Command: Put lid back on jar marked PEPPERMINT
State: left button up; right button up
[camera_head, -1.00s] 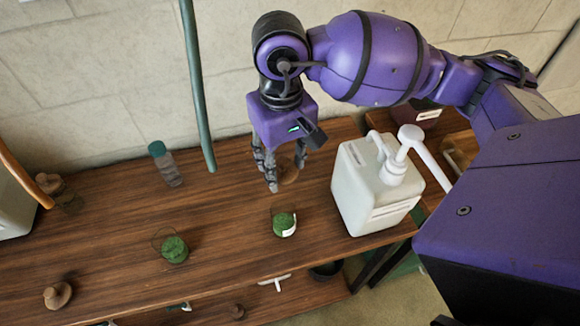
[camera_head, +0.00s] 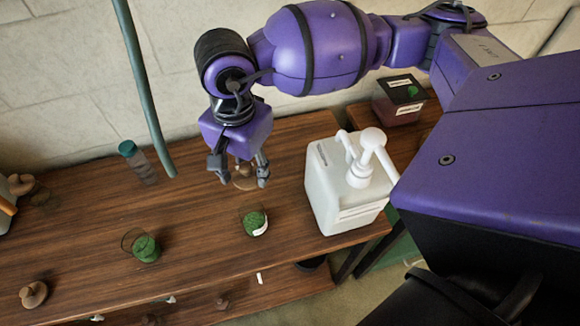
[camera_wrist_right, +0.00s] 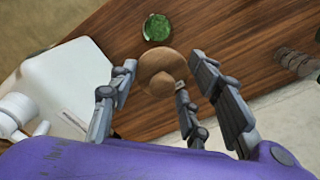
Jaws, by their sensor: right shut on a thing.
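My right gripper (camera_head: 242,181) points down over the table behind the labelled jar, its fingers around a round brown wooden lid (camera_head: 243,175) with a knob. The lid also shows between the fingers in the right wrist view (camera_wrist_right: 162,66). A small glass jar with green contents and a white label (camera_head: 255,222) stands open in front of it. It appears beyond the lid in the wrist view (camera_wrist_right: 157,28). Another open green jar (camera_head: 146,247) stands further left. The label text is too small to read. My left gripper is out of view.
A white pump bucket (camera_head: 340,190) stands close right of the labelled jar. A loose wooden lid (camera_head: 34,294) lies at front left. A bottle with a green cap (camera_head: 138,162) and a green pole (camera_head: 145,90) are at the back. A dark red box (camera_head: 398,100) is at back right.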

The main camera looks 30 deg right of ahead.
aim_at(245, 188)
jog(key=m, duration=0.2)
jog(key=s+a+m, duration=0.1)
jog(key=m, duration=0.2)
jog(key=shift+s+a+f+p, duration=0.1)
jog(key=shift+a+f+p, duration=0.1)
jog(key=shift+p, duration=0.1)
jog(key=m, duration=0.2)
jog(key=s+m, duration=0.1)
jog(key=shift+a+f+m, duration=0.2)
jog(key=shift+f+m, duration=0.25)
jog(key=shift+m, duration=0.25)
notch_tip(245, 188, down, 6)
jog(key=shift+s+f+b, duration=0.15)
jog(key=shift+f+b, duration=0.05)
jog(key=shift+b, duration=1.05)
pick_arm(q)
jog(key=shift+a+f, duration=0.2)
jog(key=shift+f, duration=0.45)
pick_arm(e)
jog(key=shift+f, duration=0.1)
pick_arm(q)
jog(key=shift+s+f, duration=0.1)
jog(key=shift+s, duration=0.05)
